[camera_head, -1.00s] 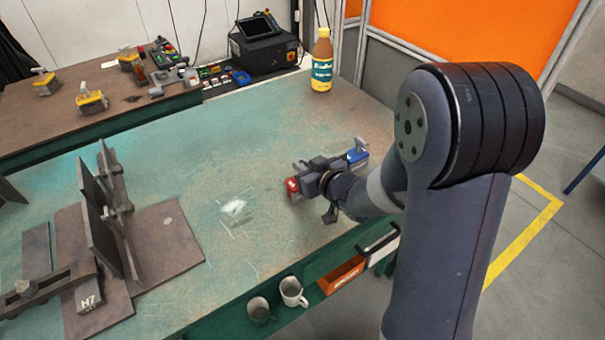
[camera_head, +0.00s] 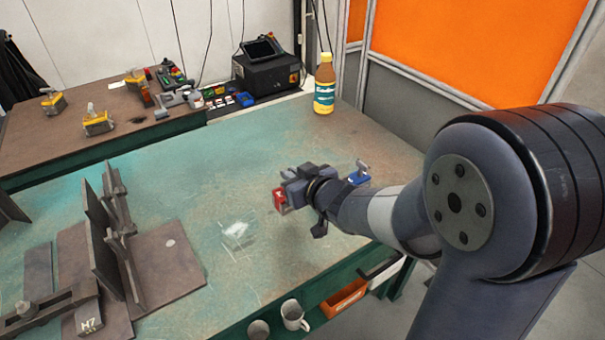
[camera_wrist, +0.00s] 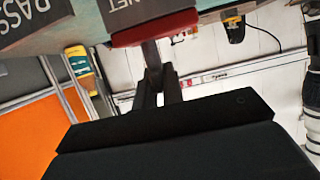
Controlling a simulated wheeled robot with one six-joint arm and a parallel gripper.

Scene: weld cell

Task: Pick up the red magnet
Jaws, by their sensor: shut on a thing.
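The red magnet (camera_head: 279,200) is at my gripper (camera_head: 286,192), over the right half of the green worn table (camera_head: 205,150). In the wrist view the red magnet (camera_wrist: 153,28) shows at the top, with a grey face bearing partly cut-off lettering. The dark fingers (camera_wrist: 157,82) are closed on it. Whether its underside is clear of the table I cannot tell. A blue magnet (camera_head: 357,178) with a grey handle stands just right of my gripper, partly behind my wrist.
Grey steel plates and a fixture (camera_head: 115,240) stand at the left. A brown bottle (camera_head: 324,88) stands at the back. Mugs (camera_head: 293,314) and an orange bin (camera_head: 343,297) are at the front edge. Yellow-topped magnets (camera_head: 97,124) sit on the back bench. The table's middle is mostly clear.

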